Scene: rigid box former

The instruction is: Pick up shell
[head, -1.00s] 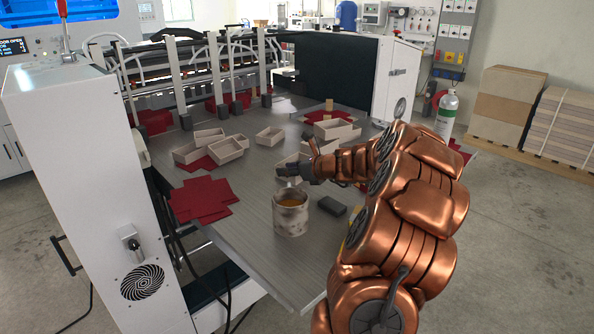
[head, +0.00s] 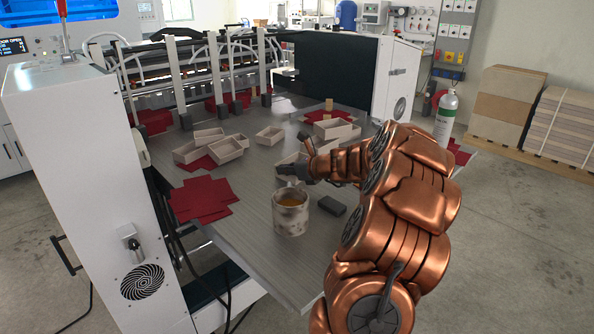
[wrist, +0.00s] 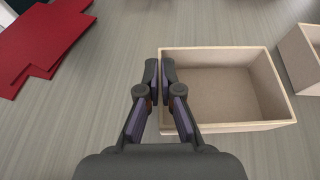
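The shell is an open, pale beige box in the wrist view (wrist: 225,127), right of centre, with its empty inside facing up. In the head view my gripper (head: 287,170) is low over the table, and the arm partly hides the shell beside it. In the wrist view my gripper (wrist: 159,85) has its two fingers close together on either side of the shell's left wall, one outside and one inside. The fingers look closed on that wall. The shell appears to rest on the table; I cannot tell any lift.
Several other pale boxes (head: 227,150) lie on the grey table (head: 262,248), with red flat blanks (head: 203,199) at left. A pot with amber contents (head: 290,214) and a dark block (head: 331,206) stand near my gripper. A bottle (head: 446,117) stands at right.

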